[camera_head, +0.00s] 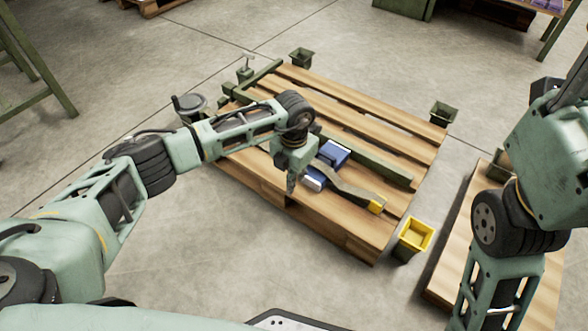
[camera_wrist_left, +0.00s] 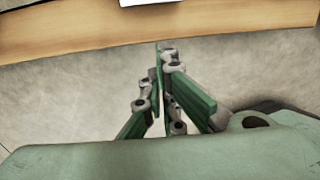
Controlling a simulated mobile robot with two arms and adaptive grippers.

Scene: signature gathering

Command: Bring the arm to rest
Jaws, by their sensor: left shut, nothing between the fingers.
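My left arm (camera_head: 230,128) reaches in from the left over the wooden pallet. Its gripper (camera_head: 291,187) points down above the pallet's near edge, beside a blue and white box. In the left wrist view the gripper (camera_wrist_left: 162,60) has its fingers together, with nothing between them. Pale floor and a strip of the wooden pallet (camera_wrist_left: 60,35) show beyond the fingertips. My right arm (camera_head: 510,225) stands at the right edge of the head view; its gripper is not in view.

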